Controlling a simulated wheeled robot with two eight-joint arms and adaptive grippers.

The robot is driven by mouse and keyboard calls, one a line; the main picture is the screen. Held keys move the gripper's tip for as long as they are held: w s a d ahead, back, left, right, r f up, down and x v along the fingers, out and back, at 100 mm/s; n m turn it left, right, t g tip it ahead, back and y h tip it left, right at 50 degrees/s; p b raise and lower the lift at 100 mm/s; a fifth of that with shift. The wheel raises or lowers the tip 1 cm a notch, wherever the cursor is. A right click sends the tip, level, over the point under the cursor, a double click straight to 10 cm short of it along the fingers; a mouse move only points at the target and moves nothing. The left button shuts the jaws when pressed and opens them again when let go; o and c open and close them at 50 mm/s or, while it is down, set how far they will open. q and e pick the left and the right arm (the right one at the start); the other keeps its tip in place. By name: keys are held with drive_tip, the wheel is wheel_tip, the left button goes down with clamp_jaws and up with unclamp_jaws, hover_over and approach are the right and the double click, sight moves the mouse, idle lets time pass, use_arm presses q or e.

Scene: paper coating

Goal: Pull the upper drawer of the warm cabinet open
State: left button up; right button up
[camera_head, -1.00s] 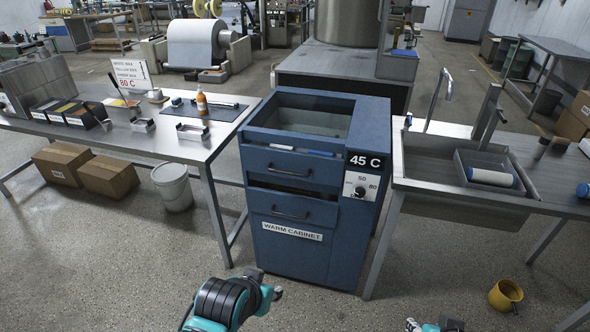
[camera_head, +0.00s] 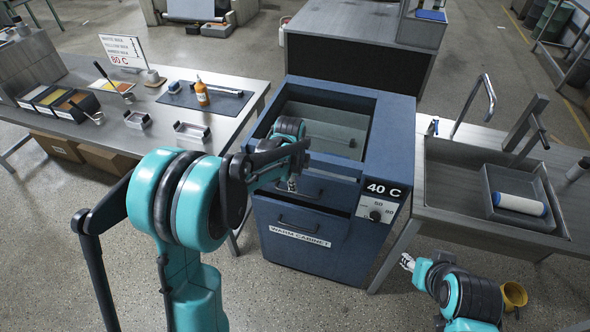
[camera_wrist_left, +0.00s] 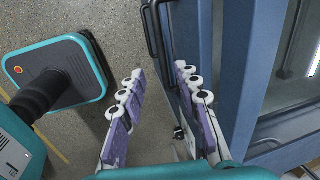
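The warm cabinet (camera_head: 335,245) is a blue box with a recessed top, a label and a 40 C display. Its upper drawer front (camera_head: 335,188) is partly hidden behind my left arm. A lower front with a dark handle (camera_head: 297,222) shows beneath, with a dark gap above it. My left gripper (camera_head: 291,184) is at the upper drawer front. In the left wrist view, its fingers (camera_wrist_left: 158,72) are apart, with a black handle bar (camera_wrist_left: 151,38) just ahead between the fingertips. Contact cannot be told. My right gripper (camera_head: 407,262) hangs right of the cabinet, away from it.
A metal table (camera_head: 165,140) with bottle and trays stands left of the cabinet. A sink bench (camera_head: 425,205) stands close on the right. A yellow cup (camera_head: 514,295) is on the floor at lower right. Floor in front of the cabinet is free.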

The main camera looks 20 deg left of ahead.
sight(297, 194)
use_arm(q)
drive_tip(key=f, duration=0.2)
drive_tip(key=w+f+b, duration=0.1)
drive_tip(key=f, duration=0.2)
drive_tip(key=w+f+b, duration=0.1)
drive_tip(key=f, duration=0.2)
drive_tip(key=shift+r, duration=0.1)
clamp_jaws()
